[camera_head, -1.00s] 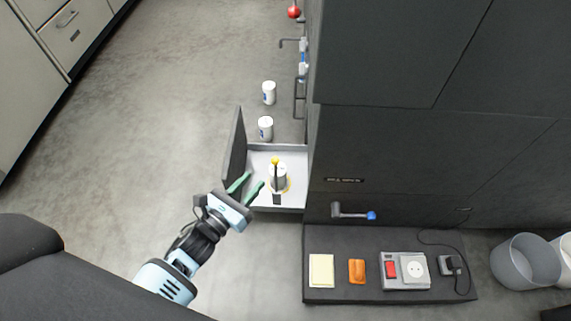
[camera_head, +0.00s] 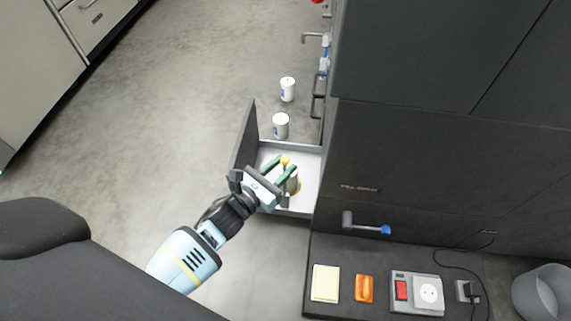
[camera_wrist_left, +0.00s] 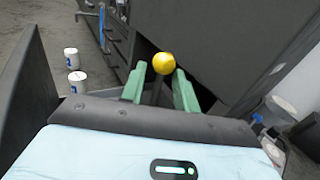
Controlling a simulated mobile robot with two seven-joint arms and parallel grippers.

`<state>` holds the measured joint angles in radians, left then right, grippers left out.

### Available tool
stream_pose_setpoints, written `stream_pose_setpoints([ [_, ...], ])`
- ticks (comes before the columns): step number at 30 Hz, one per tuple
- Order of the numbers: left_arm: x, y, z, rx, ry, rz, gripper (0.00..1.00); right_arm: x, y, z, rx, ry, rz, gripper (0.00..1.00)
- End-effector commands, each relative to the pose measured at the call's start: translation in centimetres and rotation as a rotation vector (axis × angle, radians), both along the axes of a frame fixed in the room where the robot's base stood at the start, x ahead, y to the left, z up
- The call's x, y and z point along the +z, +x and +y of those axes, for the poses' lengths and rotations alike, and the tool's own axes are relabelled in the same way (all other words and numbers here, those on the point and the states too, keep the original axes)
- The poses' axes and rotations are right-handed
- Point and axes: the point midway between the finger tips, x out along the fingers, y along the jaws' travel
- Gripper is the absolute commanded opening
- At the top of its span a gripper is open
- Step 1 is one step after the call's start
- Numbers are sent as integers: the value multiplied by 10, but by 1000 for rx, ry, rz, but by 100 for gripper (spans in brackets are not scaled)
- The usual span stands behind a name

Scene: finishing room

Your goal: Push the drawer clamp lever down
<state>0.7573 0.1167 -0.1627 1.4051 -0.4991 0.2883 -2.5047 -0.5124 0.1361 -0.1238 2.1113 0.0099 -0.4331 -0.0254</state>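An open grey drawer (camera_head: 308,150) sticks out of the dark cabinet, its dark front panel (camera_head: 246,135) to the left. Inside it is the clamp lever with a yellow ball knob (camera_head: 285,160); the knob also shows in the left wrist view (camera_wrist_left: 163,62). My left gripper (camera_head: 287,164) is over the drawer, its green fingers open on either side of the knob. In the left wrist view the fingers (camera_wrist_left: 160,75) stand apart with the knob near their tips; contact cannot be told. The gripper hides much of the white clamp base. My right gripper is not in view.
Two white cans (camera_head: 281,125) stand on the floor beyond the drawer. A handle with a blue tip (camera_head: 386,230) sticks out from the cabinet. A low dark shelf holds a yellow pad (camera_head: 325,283), an orange item (camera_head: 364,289) and a socket box (camera_head: 418,309). A grey bin (camera_head: 545,298) stands right.

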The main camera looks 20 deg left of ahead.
Motion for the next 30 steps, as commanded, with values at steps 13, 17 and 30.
stream_pose_setpoints([
  [13, 0, 13, -5, 0, 0, 1, 31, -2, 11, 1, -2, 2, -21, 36],
  [17, 0, 13, -4, 0, 0, 1, 16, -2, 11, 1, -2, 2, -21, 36],
  [30, 1, 13, -4, -1, -1, -1, 0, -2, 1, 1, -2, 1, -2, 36],
])
